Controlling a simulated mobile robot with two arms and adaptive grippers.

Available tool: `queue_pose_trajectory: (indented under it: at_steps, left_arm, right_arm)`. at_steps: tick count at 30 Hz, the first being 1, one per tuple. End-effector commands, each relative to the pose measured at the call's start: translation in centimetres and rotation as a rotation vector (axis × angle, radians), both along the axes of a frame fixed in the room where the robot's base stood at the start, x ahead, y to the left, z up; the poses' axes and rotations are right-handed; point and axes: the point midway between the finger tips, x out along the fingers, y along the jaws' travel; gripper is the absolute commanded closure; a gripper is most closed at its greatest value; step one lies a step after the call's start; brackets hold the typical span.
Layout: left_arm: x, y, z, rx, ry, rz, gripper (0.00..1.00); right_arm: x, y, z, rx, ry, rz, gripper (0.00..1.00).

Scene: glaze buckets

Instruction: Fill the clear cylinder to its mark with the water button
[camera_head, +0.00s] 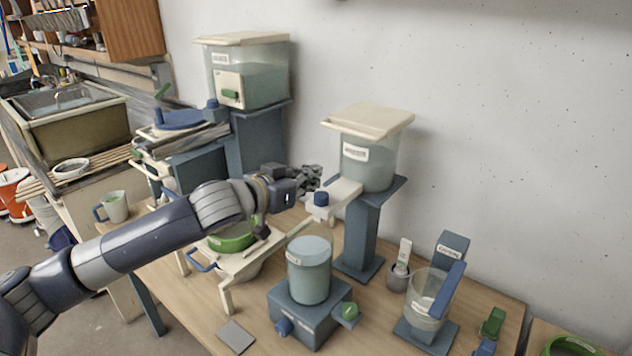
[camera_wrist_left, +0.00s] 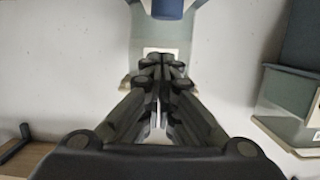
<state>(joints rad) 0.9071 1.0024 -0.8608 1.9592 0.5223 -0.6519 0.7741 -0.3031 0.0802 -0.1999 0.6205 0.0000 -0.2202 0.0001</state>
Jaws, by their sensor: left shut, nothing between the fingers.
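My left gripper (camera_head: 312,178) is shut and empty, beside the pale spout (camera_head: 342,192) of the raised tank (camera_head: 382,170). A dark blue button (camera_head: 321,199) sits on this spout; it also shows at the top of the left wrist view (camera_wrist_left: 167,8). I cannot tell whether the fingers touch the spout or tank. A clear cylinder (camera_head: 310,262) with bluish contents stands upright on a blue base (camera_head: 305,310) with a blue knob and a green knob. Another clear vessel (camera_head: 420,288) stands at right with a blue bar by it. No fill mark is readable. My right gripper is out of view.
A larger tank (camera_head: 262,85) stands on a column behind left. A cream stand (camera_head: 240,262) with a green ring is below my left arm. A small cup (camera_head: 398,277) and green and blue blocks lie right. The wall is close behind.

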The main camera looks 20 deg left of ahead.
Motion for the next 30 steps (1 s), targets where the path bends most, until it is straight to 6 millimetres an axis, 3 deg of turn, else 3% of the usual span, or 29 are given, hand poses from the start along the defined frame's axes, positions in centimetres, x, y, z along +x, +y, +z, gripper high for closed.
queue_pose_trajectory:
  at_steps: [1, 6, 12, 30]
  left_arm:
    - [-1.0, 0.4, -0.5, 0.004, 0.002, 0.001, 1.00]
    - [-3.9, 1.6, 0.4, 0.003, 0.000, 0.002, 1.00]
    - [-6.3, 2.4, 1.3, 0.002, -0.002, 0.001, 1.00]
    - [-7.2, 2.6, 1.8, 0.000, -0.002, 0.000, 1.00]
  right_arm:
    - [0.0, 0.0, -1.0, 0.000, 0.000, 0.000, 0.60]
    - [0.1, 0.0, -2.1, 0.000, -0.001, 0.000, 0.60]
    - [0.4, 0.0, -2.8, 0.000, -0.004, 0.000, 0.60]
    - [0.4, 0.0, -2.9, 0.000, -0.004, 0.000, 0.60]
